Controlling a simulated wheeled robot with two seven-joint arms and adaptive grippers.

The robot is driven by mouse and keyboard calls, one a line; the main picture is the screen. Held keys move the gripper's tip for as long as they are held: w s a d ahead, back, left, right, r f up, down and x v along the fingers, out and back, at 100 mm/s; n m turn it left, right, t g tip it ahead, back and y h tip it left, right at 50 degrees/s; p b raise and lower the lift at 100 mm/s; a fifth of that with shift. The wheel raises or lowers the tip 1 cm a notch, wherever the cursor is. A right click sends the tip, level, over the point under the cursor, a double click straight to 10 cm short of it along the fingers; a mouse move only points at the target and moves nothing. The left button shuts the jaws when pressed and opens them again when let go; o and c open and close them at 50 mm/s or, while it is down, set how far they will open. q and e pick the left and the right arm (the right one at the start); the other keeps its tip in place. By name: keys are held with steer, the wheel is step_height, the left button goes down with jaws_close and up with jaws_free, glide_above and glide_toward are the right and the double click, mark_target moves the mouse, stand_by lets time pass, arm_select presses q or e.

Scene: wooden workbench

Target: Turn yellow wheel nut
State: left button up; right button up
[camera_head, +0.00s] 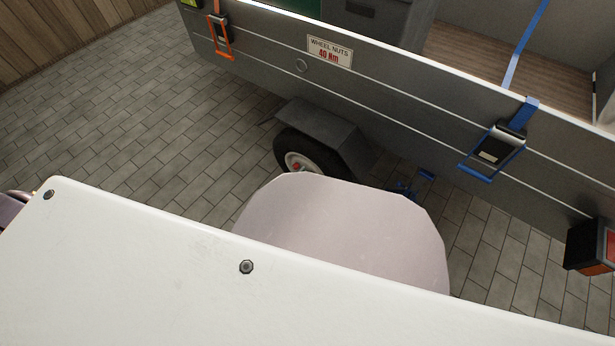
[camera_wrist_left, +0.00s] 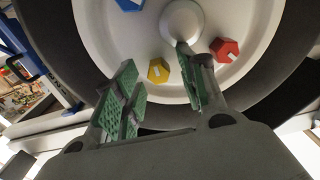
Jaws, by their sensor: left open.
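In the left wrist view, the yellow wheel nut (camera_wrist_left: 158,70) sits low on the white wheel rim (camera_wrist_left: 105,30), with a pale mark on its face. My left gripper (camera_wrist_left: 158,66) is open, its green-padded fingers on either side of the yellow nut. The right finger is close to the hub cap (camera_wrist_left: 182,20). I cannot tell whether either finger touches the nut. In the head view, the wheel (camera_head: 300,160) is partly hidden by its fender and by a pale rounded shape in front. The yellow nut and my grippers cannot be made out there.
A red nut (camera_wrist_left: 225,50) is right of the right finger, and a blue nut (camera_wrist_left: 130,4) is at the top. The grey trailer (camera_head: 400,95) carries a sign (camera_head: 330,52) reading "WHEEL NUTS 40 Nm". The fender (camera_head: 325,132) overhangs the wheel. Tiled floor (camera_head: 130,130) is clear at left.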

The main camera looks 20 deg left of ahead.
arm_select(q)
steer(key=shift+c, duration=0.2)
jaws_close()
